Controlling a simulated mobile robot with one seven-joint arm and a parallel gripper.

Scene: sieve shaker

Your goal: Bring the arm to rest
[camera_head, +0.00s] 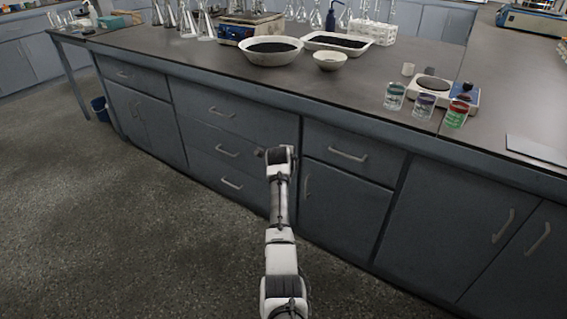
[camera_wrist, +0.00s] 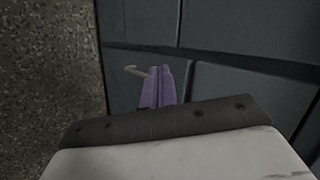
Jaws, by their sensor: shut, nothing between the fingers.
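My gripper (camera_wrist: 159,82) shows in the wrist view as two purple fingers, shut together with nothing between them. It points at the dark blue-grey cabinet fronts, and a drawer handle (camera_wrist: 134,71) shows just left of the fingertips. In the head view my white arm stretches forward from the bottom middle, low in front of the cabinets (camera_head: 237,130) and below the bench top. The fingers cannot be made out in the head view. Whether they touch the cabinet cannot be told.
The bench top (camera_head: 340,85) holds a white bowl (camera_head: 271,51) and a tray (camera_head: 335,42) of dark grains, a small bowl (camera_head: 330,61), glass beakers (camera_head: 424,105) and a small scale (camera_head: 432,86). Open floor (camera_head: 110,220) lies to the left.

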